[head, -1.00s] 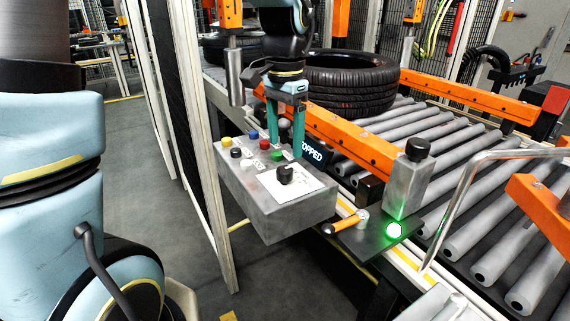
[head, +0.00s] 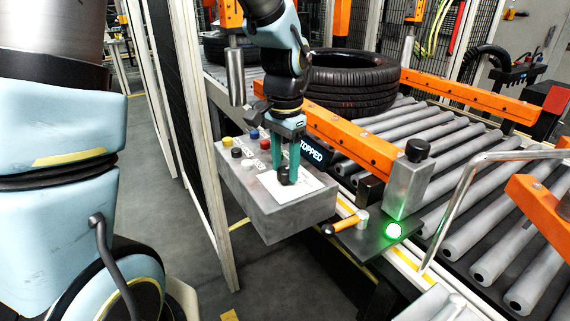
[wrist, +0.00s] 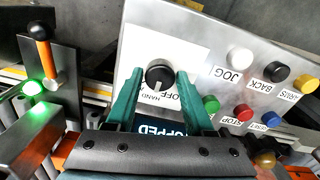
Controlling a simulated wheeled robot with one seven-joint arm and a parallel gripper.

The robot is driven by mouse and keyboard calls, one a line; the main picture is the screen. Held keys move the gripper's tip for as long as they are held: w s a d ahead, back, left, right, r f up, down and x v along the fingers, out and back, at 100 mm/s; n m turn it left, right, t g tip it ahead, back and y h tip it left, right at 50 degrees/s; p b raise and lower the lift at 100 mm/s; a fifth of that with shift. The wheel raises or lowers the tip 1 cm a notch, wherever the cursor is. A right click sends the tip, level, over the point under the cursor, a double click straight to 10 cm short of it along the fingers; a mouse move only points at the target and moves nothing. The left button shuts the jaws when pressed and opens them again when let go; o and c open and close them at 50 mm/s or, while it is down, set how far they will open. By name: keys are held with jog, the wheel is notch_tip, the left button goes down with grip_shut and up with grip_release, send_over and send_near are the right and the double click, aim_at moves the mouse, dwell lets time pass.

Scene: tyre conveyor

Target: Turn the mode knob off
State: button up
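The black mode knob (wrist: 159,74) sits on a white plate (wrist: 188,55) on the grey control box (head: 270,212). Its white mark points down in the wrist view, towards the word HAND; OFF is printed just to the right of HAND. In the head view the knob (head: 287,176) is partly hidden by the fingers. My gripper (wrist: 159,73) is open, with one teal finger on each side of the knob. Small gaps seem to show between fingers and knob. In the head view my gripper (head: 286,170) points down at the plate.
White (wrist: 240,57), black (wrist: 276,71) and yellow (wrist: 305,84) buttons sit beside the plate, with green, red and blue ones nearby. A display (head: 312,151) reads STOPPED. A glowing green light (head: 393,230), an orange-handled lever (head: 345,226) and the roller conveyor (head: 455,160) lie to the right.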

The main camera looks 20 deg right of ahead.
grip_shut()
jog(key=shift+n, duration=0.5)
jog(key=n, duration=0.3)
jog(key=shift+n, duration=0.4)
jog(key=n+p, duration=0.1)
jog(key=n, duration=0.3)
dwell(0.3)
jog(key=shift+o, duration=2.2)
grip_release()
jog(key=shift+r, duration=0.1)
